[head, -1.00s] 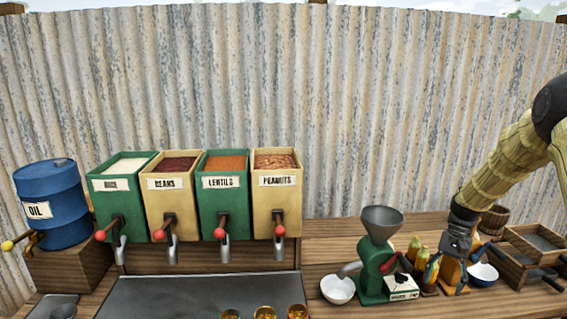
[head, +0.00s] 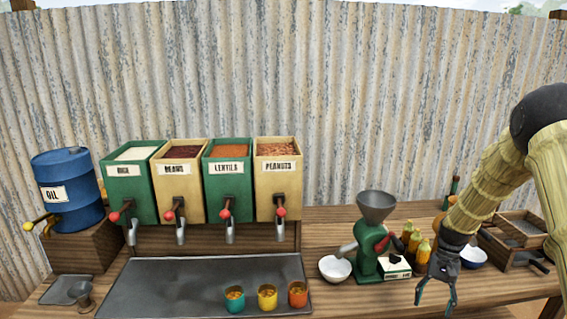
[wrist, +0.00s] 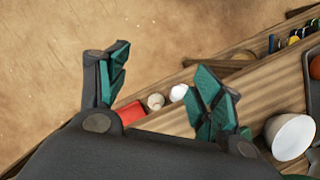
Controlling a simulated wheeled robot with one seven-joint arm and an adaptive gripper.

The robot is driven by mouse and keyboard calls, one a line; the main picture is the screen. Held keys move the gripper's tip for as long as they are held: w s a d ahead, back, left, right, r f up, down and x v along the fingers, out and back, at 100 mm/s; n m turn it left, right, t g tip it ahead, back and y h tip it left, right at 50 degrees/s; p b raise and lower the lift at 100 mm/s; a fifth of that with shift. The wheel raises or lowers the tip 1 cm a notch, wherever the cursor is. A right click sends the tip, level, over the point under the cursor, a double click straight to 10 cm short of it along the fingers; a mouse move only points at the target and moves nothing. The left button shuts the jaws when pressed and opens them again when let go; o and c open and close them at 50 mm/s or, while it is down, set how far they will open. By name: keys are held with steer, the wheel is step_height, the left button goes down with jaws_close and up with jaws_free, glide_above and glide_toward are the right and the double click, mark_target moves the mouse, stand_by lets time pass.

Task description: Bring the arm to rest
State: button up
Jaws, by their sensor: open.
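My gripper (head: 436,296) is open and empty near the front edge of the wooden counter (head: 480,290), at the right in the head view. Below the fingers the wrist view shows bare brown ground and the slanting counter edge. My arm bends down from the upper right.
Wooden sieve boxes (head: 525,232) are at right. Three cups (head: 267,297) stand on the metal tray (head: 165,285), below the dispensers (head: 276,185). An oil drum (head: 68,190) is at left.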

steer(key=s+a+f+n+h, duration=0.1)
steer(key=s+a+f, duration=0.3)
steer(key=s+f, duration=0.25)
steer(key=s+a+f+n+t, duration=0.1)
steer(key=s+a+f, duration=0.2)
steer(key=s+f, duration=0.4)
steer(key=s+a+f+n+h, duration=0.1)
steer(key=s+a+f, duration=0.35)
steer(key=f, duration=0.35)
steer(key=s+a+f+n+t, duration=0.1)
steer(key=s+a, duration=0.4)
steer(key=s, duration=0.7)
steer(key=s+a+f+n+t, duration=0.1)
steer(key=s+a+f+n, duration=0.1)
steer(key=s, duration=1)
steer(key=a+n, duration=0.1)
steer(key=a, duration=0.1)
steer(key=shift+a+f+b, duration=0.15)
steer(key=shift+a+b, duration=0.25)
